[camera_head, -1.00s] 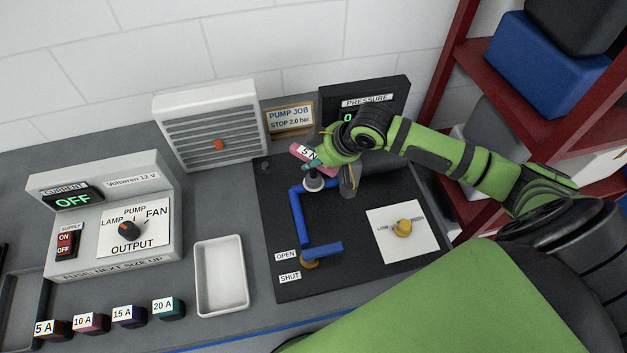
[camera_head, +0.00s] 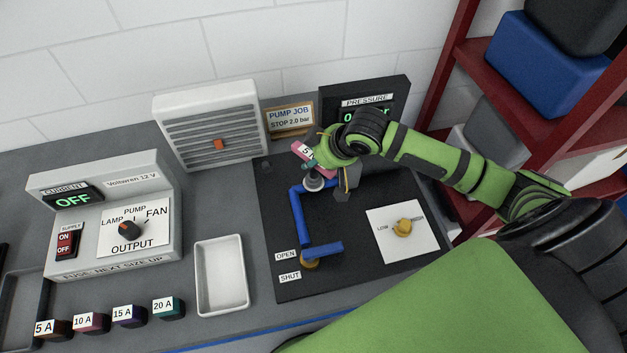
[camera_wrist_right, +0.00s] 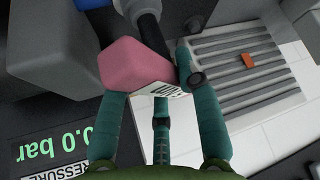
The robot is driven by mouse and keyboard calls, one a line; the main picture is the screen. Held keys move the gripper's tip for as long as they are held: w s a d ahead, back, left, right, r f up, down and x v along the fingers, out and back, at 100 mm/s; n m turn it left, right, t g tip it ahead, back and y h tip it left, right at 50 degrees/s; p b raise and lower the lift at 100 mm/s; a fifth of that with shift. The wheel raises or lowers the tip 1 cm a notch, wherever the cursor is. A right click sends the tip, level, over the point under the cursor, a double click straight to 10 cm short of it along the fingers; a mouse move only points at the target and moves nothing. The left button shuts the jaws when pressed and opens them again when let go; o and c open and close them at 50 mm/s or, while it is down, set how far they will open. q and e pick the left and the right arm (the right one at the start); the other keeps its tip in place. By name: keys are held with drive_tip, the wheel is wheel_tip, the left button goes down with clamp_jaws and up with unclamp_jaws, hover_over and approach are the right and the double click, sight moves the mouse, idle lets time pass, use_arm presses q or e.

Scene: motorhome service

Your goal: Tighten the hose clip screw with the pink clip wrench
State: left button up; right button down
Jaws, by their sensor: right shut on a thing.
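The pink clip wrench (camera_head: 303,151) has a white label and is held in my right gripper (camera_head: 314,158) above the hose fitting on the black board. In the right wrist view the pink wrench head (camera_wrist_right: 140,68) sits between the teal fingers of my right gripper (camera_wrist_right: 150,95), with a dark shaft running away from it. A grey-white round fitting (camera_head: 314,184) lies just below the wrench at the top of the blue pipe (camera_head: 299,215). The clip screw itself is hidden by the wrench and gripper. My left gripper is not in view.
The pressure display (camera_head: 368,112) stands behind my right arm; the wrist view reads 0.0 bar. A yellow knob (camera_head: 402,228) and a blue valve handle (camera_head: 322,250) sit on the board. A white tray (camera_head: 246,275), supply unit (camera_head: 60,262) and several fuses stand left. Red shelving (camera_head: 480,62) is right.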

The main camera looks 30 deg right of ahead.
drive_tip(key=n+y, duration=0.1)
drive_tip(key=n, duration=0.2)
drive_tip(key=shift+w+d+r+g+y, duration=0.1)
drive_tip(key=shift+w+g+y, duration=0.1)
drive_tip(key=shift+g+y, duration=0.2)
drive_tip(key=n+g+y, duration=0.1)
drive_tip(key=n, duration=0.2)
drive_tip(key=shift+b, duration=0.35)
drive_tip(key=shift+n, duration=0.3)
drive_tip(key=n+g+b, duration=0.1)
drive_tip(key=n+y+b, duration=0.1)
drive_tip(key=n, duration=0.1)
drive_tip(key=shift+w+a+f+g, duration=0.1)
drive_tip(key=shift+a+f+g, duration=0.1)
drive_tip(key=shift+g, duration=0.2)
drive_tip(key=shift+r+n+g+y+b, duration=0.1)
drive_tip(key=shift+n+g+y+b, duration=0.3)
drive_tip(key=shift+n, duration=0.5)
drive_tip(key=shift+r, duration=0.1)
